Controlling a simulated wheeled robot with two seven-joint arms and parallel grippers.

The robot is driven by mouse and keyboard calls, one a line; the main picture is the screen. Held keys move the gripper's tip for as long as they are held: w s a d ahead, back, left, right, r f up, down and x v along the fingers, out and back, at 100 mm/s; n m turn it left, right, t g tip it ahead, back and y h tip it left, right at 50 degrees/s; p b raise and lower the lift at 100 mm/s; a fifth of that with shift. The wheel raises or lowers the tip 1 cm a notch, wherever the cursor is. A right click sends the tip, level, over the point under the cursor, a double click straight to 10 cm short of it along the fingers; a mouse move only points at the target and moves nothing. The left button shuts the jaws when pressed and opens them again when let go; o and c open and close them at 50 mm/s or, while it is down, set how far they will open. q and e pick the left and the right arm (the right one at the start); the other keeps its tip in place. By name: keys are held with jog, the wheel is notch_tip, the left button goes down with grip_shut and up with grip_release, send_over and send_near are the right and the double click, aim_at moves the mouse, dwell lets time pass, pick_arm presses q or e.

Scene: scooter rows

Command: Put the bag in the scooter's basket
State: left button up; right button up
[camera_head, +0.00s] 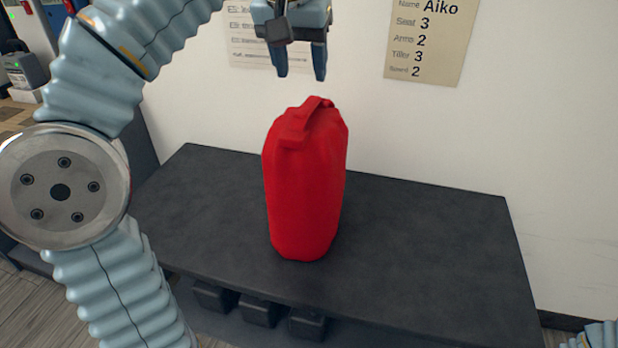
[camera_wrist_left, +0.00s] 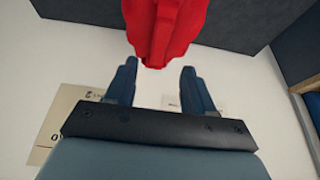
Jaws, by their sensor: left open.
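The red bag (camera_head: 305,185) stands upright on a dark table (camera_head: 430,235), with a folded top and a strap handle. My left gripper (camera_head: 300,75) is open and empty above the bag, its fingers pointing down, with a gap between the fingertips and the bag's top in the head view. In the left wrist view the bag (camera_wrist_left: 163,25) shows just beyond the space between the two fingers (camera_wrist_left: 158,85). Of my right arm only a small piece shows at the bottom right corner in the head view; its gripper is not seen. No scooter or basket can be made out.
A white wall stands behind the table, with a paper sheet (camera_head: 430,40) reading "Aiko" and another sheet (camera_head: 262,45). Several dark blocks (camera_head: 260,310) sit below the table's front edge. The tabletop around the bag is clear.

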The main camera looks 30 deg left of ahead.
aim_at(306, 106)
pick_arm(q)
jog(key=shift+x, duration=1.25)
jog(key=x, duration=0.2)
jog(key=b+x, duration=0.1)
jog(key=x, duration=0.2)
jog(key=shift+s+f, duration=0.1)
jog(key=shift+f, duration=0.25)
grip_shut()
